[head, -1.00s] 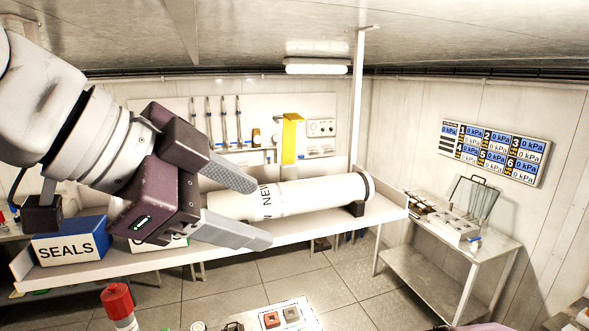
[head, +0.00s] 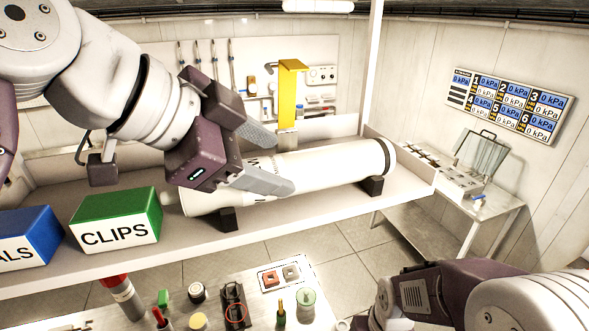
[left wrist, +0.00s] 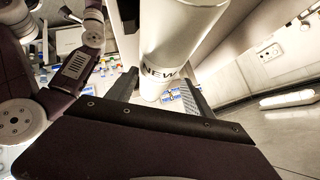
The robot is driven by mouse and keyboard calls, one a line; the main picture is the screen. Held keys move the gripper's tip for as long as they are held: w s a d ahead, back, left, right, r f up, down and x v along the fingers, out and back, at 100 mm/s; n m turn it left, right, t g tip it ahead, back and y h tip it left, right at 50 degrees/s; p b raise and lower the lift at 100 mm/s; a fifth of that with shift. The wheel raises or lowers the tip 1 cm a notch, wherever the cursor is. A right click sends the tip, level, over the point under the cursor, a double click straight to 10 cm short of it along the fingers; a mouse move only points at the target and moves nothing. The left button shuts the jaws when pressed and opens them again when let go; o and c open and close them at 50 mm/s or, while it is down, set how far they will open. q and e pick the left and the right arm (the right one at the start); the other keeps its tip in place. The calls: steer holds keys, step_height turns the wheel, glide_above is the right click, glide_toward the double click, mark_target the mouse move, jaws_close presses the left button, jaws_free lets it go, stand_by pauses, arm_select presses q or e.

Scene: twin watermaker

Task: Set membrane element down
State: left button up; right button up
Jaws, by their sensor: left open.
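The membrane element is a long white cylinder (head: 335,168) with a dark band near its right end and partly hidden lettering. It lies on its side on the white bench (head: 300,222), resting on two black cradles (head: 372,186). My left gripper (head: 268,161) is open over the element's left half, one finger on the near side and one on the far side. Contact cannot be made out. The left wrist view shows the cylinder (left wrist: 172,40) with "NEW" on it between the open fingers. My right arm shows at the lower right; its gripper is not visible.
A green CLIPS box (head: 115,220) and a blue SEALS box (head: 30,240) stand left of the element. A yellow fixture (head: 288,95) stands behind it. A lower table in front holds several small parts. A side table (head: 490,205) stands at the right.

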mark_target(274, 164)
arm_select(q)
steer(key=x, duration=0.2)
steer(key=shift+w+f+p, duration=0.25)
steer(key=shift+f+p, duration=0.05)
steer(key=shift+s+d+f, duration=0.15)
steer(key=shift+s+f, duration=0.05)
steer(key=shift+s, duration=0.05)
steer(key=shift+s+d, duration=0.1)
steer(key=shift+s, duration=0.1)
steer(key=shift+d, duration=0.1)
steer(key=shift+w+f, duration=0.1)
steer(key=shift+w, duration=0.15)
steer(key=shift+c, duration=0.6)
steer(key=shift+w+d, duration=0.1)
steer(key=shift+w, duration=0.15)
steer(key=c, duration=0.5)
steer(key=shift+s, duration=0.1)
jaws_close()
arm_select(e)
steer(key=shift+s+r, duration=0.2)
steer(key=shift+r, duration=0.25)
